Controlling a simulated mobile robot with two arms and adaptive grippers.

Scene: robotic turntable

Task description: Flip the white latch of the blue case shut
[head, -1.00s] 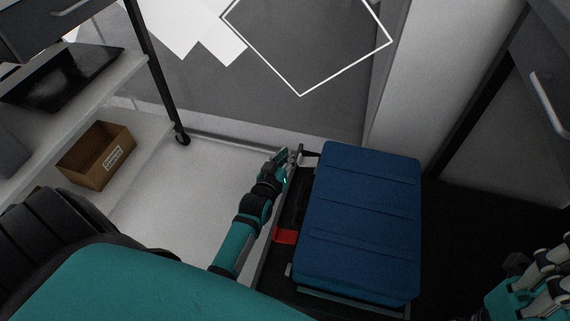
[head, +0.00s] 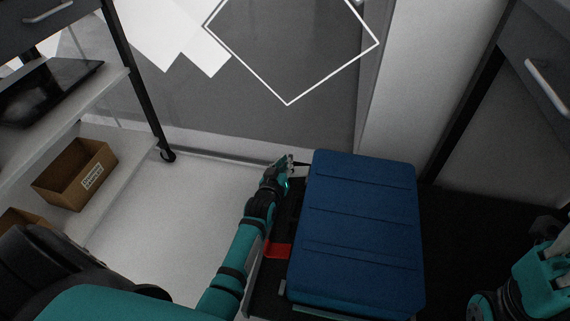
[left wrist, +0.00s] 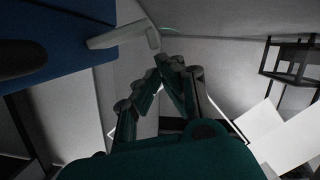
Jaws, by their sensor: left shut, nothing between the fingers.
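The blue case (head: 358,225) lies closed in the head view, with its far left corner beside my left gripper. In the left wrist view the case (left wrist: 60,45) fills the upper left. The white latch (left wrist: 124,39) sticks out from its edge toward the fingers; in the head view I cannot make it out clearly. My left gripper (head: 289,160) is shut and empty, just left of the case's far corner. In the wrist view its fingertips (left wrist: 167,61) are close to the latch's free end; contact is unclear. My right gripper (head: 548,235) is partly visible at the right edge.
A dark stand with a red tab (head: 278,250) runs along the case's left side. A shelf with a cardboard box (head: 75,175) stands at the left. A pale wall pillar (head: 405,90) and a drawer cabinet (head: 540,110) rise behind and right. Floor left of my arm is clear.

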